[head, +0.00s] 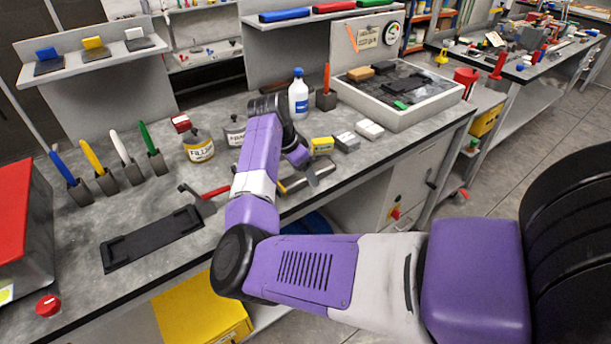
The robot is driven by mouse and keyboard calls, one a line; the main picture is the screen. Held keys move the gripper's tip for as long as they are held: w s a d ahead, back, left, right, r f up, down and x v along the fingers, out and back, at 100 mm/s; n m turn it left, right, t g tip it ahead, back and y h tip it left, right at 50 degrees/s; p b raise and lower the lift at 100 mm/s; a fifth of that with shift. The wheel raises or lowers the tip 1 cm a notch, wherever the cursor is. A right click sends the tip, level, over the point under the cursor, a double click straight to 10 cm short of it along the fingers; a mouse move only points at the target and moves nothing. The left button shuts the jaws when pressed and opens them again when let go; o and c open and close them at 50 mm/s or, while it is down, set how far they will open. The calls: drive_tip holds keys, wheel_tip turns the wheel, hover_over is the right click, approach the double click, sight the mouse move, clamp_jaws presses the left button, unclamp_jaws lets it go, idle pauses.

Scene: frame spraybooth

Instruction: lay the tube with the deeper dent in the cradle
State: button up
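A dull metal tube-like piece (294,183) lies on the bench near its front edge, partly hidden behind my forearm and gripper. I cannot make out any dent at this size, nor tell whether a second tube lies there. A long black flat holder with raised ends (152,239), possibly the cradle, lies empty on the bench at front left. My gripper (311,177) points down beside the metal piece, just right of my forearm. Its fingers are small and seen edge-on, so whether it is open or touching the piece is unclear.
A hammer with a red handle (204,197) lies between the black holder and my arm. A filler tin (199,147), white bottle (298,95) and yellow block (322,145) stand nearby. Upright-handled tools line the back left. A grey tray (436,108) stands right.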

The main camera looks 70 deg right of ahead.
clamp_jaws()
idle(0.3)
drive_tip(key=shift+r, duration=0.15)
